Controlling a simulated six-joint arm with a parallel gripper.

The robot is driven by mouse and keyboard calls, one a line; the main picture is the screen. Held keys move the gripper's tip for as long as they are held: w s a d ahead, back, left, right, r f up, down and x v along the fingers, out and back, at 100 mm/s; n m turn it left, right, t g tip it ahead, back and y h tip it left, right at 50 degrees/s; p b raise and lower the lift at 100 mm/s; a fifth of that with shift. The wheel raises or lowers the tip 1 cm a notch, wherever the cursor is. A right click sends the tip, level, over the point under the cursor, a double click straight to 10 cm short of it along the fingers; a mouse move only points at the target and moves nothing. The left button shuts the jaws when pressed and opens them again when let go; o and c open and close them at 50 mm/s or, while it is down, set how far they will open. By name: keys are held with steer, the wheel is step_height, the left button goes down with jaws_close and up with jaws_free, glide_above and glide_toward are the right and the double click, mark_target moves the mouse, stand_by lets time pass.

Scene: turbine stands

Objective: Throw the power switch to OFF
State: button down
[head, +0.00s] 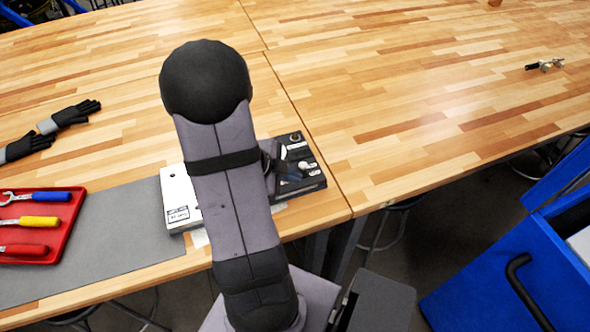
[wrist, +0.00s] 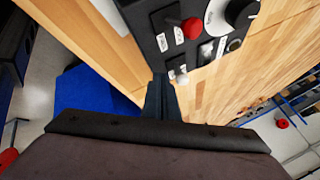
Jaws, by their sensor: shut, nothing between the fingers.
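A dark control panel (head: 313,184) sits near the table's front edge, partly hidden by my arm in the head view. In the wrist view the panel (wrist: 146,31) carries a red knob (wrist: 192,28), a black dial (wrist: 238,13) and a small pale-tipped lever (wrist: 181,77) at its near edge. I cannot read which of these is the power switch. My gripper (wrist: 161,79) is shut and empty, its tips at the panel's near edge, just left of the pale-tipped lever. I cannot tell whether they touch it.
A white box (head: 176,198) stands left of the panel. A red tray (head: 66,222) of tools, a grey mat (head: 125,235) and dark gloves (head: 70,115) lie further left. A blue cabinet (head: 480,275) stands at the lower right.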

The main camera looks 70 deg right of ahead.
mark_target(300, 167)
steer(key=shift+w+d+r, duration=0.15)
steer(key=shift+d, duration=0.8)
steer(key=shift+w+d+r+p, duration=0.2)
steer(key=shift+p, duration=0.7)
steer(key=shift+w+d+r+p, duration=0.25)
steer(key=shift+w+d+p, duration=0.1)
steer(key=shift+p, duration=0.55)
steer(key=shift+w+d+p, duration=0.25)
steer(key=shift+w+p, duration=0.05)
steer(key=shift+p, duration=0.4)
steer(key=shift+f+b, duration=0.15)
steer(key=shift+b, duration=0.15)
steer(key=shift+s+a+f, duration=0.1)
steer(key=shift+s, duration=0.05)
steer(key=shift+s+a+f+b, duration=0.25)
steer(key=shift+s+a+b, duration=0.1)
steer(key=shift+a+b, duration=0.1)
